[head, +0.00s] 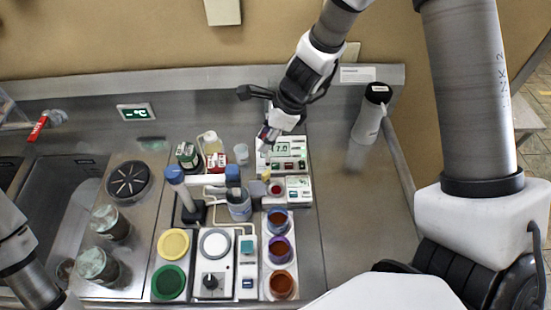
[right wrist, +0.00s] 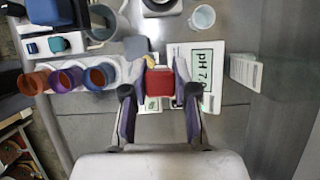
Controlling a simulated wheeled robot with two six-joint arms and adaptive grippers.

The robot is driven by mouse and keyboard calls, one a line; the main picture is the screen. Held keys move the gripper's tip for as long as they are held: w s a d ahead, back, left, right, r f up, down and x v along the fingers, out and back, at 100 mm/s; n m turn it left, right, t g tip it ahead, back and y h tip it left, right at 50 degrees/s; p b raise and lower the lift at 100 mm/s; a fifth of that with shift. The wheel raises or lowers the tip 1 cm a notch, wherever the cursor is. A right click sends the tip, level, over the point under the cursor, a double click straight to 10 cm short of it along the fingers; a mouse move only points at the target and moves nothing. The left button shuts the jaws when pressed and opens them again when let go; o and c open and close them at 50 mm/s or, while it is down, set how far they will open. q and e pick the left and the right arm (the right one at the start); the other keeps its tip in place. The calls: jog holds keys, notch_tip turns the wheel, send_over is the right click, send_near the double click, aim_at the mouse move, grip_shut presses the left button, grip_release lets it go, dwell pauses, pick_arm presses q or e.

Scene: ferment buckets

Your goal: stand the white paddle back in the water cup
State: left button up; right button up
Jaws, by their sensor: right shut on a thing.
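My right gripper (head: 265,138) is over the front left part of the pH meter (head: 284,148), shut on a piece whose red end (right wrist: 160,84) faces the right wrist camera. A pale part (head: 265,150) shows just below the fingertips in the head view; I take this to be the white paddle, mostly hidden by the fingers. A small clear cup (head: 241,154), likely the water cup, stands left of the gripper; it also shows in the right wrist view (right wrist: 203,17). My left arm (head: 28,262) enters at the left; its gripper is out of frame.
A grey cup (head: 239,209) with a blue-topped tool stands in front of the clear cup. Several coloured cups (head: 280,250) line the front right. Bottles (head: 211,143) stand left of the clear cup.

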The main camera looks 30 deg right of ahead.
jog(key=w+a+r+m+t+h, duration=0.1)
jog(key=w+a+m+t+h, duration=0.15)
jog(key=w+m, duration=0.65)
notch_tip(320, 180, down, 10)
jog(key=w+n+b, duration=0.1)
jog(key=w+b, duration=0.1)
jog(key=b, duration=0.9)
jog(key=shift+a, duration=0.4)
jog(key=shift+g, duration=0.25)
jog(key=o, duration=1.5)
jog(key=shift+o, duration=0.2)
notch_tip(320, 180, up, 6)
jog(key=p, duration=0.6)
jog(key=shift+p, duration=0.4)
